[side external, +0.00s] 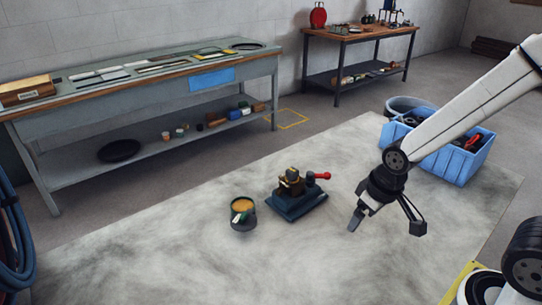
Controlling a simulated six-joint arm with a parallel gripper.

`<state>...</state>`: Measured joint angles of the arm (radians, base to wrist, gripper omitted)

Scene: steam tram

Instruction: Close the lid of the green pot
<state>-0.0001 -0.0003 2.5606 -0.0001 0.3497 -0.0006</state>
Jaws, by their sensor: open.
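The green pot (243,214) stands on the pale floor area, left of centre. It is a small dark green round pot. An orange-yellow surface shows at its top, and a small pale piece shows at its front. I cannot tell whether that orange-yellow surface is its contents or part of a lid. My gripper (386,226) is open and empty, well to the right of the pot and apart from it. Its two fingers are spread and point down.
A dark blue block with a brass fitting and a red-knobbed lever (297,198) stands between the pot and my gripper. A blue crate (462,163) stands behind my arm at the right. A long workbench (150,85) lines the left wall. The floor in front of the pot is clear.

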